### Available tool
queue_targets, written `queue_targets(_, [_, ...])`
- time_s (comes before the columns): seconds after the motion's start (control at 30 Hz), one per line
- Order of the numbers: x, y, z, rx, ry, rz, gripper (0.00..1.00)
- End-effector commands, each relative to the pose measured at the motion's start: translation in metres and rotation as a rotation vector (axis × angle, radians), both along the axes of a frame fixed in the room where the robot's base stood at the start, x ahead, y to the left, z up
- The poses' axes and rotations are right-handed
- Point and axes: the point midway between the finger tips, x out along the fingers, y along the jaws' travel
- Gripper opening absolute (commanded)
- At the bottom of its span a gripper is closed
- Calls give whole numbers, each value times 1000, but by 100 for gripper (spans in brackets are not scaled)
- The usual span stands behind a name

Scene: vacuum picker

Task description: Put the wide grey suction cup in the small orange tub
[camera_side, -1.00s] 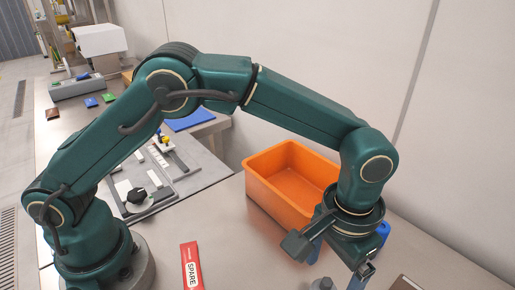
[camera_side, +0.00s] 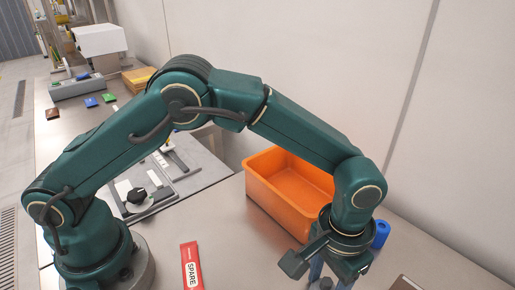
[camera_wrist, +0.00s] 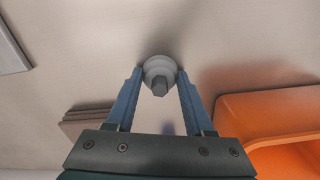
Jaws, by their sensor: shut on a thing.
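The grey suction cup (camera_wrist: 160,70), round and stepped with a stub in its middle, is between my fingertips in the wrist view. A small dark part of it (camera_side: 326,283) shows at the bottom edge of the side view. My gripper (camera_side: 331,281) is shut on it, pointing down, with blue fingers on either side. Whether the cup still touches the table is unclear. The orange tub (camera_side: 268,202) stands behind my gripper in the side view, open at the top, its visible floor bare. It also shows at the right of the wrist view (camera_wrist: 262,106).
A blue cylinder (camera_side: 382,233) stands just right of my wrist. A red SPARE box (camera_side: 190,264) lies left of my gripper. A brown item (camera_side: 404,284) is at the bottom right. The table between the red box and the tub is clear.

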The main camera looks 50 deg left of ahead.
Motion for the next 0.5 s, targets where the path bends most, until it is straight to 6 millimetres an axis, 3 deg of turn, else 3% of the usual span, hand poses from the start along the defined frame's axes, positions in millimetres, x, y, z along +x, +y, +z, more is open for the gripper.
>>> queue_targets(0.27, [1,0,6,-1,-2,0,0])
queue_targets(0.5, [1,-1,34,-4,-4,0,0])
